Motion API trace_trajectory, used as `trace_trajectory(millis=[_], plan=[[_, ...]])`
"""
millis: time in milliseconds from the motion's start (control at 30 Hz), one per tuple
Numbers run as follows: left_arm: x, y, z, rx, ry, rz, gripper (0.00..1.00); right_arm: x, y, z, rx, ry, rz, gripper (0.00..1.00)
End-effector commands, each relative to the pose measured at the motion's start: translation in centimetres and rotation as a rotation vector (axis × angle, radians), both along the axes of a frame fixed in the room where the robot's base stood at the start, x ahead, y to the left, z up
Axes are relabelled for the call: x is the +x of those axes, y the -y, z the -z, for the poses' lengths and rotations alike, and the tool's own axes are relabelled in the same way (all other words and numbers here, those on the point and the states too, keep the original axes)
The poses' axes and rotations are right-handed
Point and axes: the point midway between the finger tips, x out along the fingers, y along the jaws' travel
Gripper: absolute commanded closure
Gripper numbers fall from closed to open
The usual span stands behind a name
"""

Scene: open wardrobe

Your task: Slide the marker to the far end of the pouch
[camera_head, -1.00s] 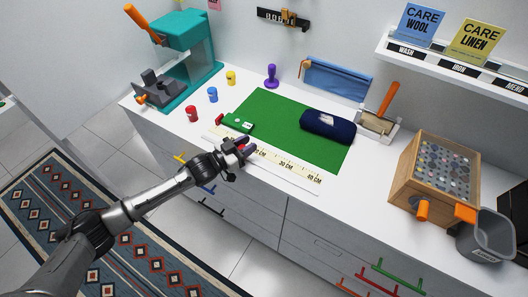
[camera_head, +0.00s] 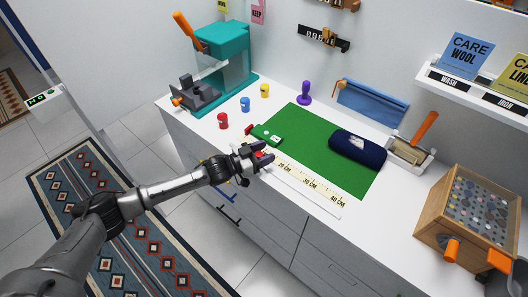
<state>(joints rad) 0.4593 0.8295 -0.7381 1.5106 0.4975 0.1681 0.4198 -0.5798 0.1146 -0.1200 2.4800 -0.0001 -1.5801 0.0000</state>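The navy pouch (camera_head: 357,148) lies on the right part of the green mat (camera_head: 309,138). A cream ruler strip (camera_head: 311,184) with centimetre marks runs along the mat's front edge. My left gripper (camera_head: 263,156) is over the strip's left end, left of the 20 cm mark. A small red piece (camera_head: 260,155), which may be the marker, shows between its fingers. The fingers cover most of it, and I cannot tell whether they grip it. My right gripper is not in view.
A green block (camera_head: 267,135) with a red end lies behind the gripper. Red (camera_head: 223,121), blue (camera_head: 245,104) and yellow (camera_head: 265,90) pots stand left of the mat. A purple stamp (camera_head: 304,93) stands behind it. A wooden box (camera_head: 466,215) is at right. The strip right of my gripper is clear.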

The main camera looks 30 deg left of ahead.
Motion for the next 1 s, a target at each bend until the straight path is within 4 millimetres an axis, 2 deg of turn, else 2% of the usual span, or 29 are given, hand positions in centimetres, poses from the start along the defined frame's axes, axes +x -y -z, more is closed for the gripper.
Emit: trace_trajectory(millis=[233,367,800,1000], plan=[[-0.2,-0.1,0.0,0.0,0.0,0.0,0.46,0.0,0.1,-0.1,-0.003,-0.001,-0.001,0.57],[-1.1,-0.6,0.0,0.001,-0.002,-0.001,0.46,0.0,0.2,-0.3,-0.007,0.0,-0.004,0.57],[-8.0,-4.3,0.0,0.002,-0.004,0.0,0.46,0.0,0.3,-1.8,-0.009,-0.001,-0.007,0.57],[-10.3,-5.6,0.0,0.001,-0.003,0.0,0.46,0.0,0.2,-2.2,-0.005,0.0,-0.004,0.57]])
